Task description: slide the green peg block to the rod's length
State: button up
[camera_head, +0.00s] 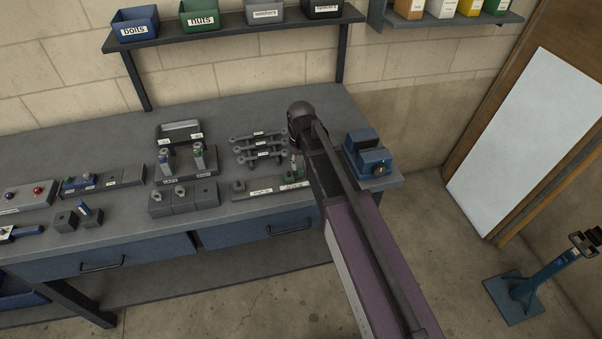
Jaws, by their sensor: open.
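A long flat grey fixture (262,196) with white labels lies near the bench's front edge, left of my arm. A small dark block (238,186) stands at its left end. Several dark rods (258,146) lie on a rack behind the fixture. My gripper cannot be made out; my arm hides that area.
A blue vise (368,155) stands right of my arm near the bench's right end. Left of the fixture are grey blocks (183,197) and a stand with two posts (186,172). A shelf with bins (200,18) hangs behind. Bare bench (225,115) shows at the back.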

jog(key=shift+f+b, duration=0.9)
jog(key=shift+f, duration=0.25)
grip_shut()
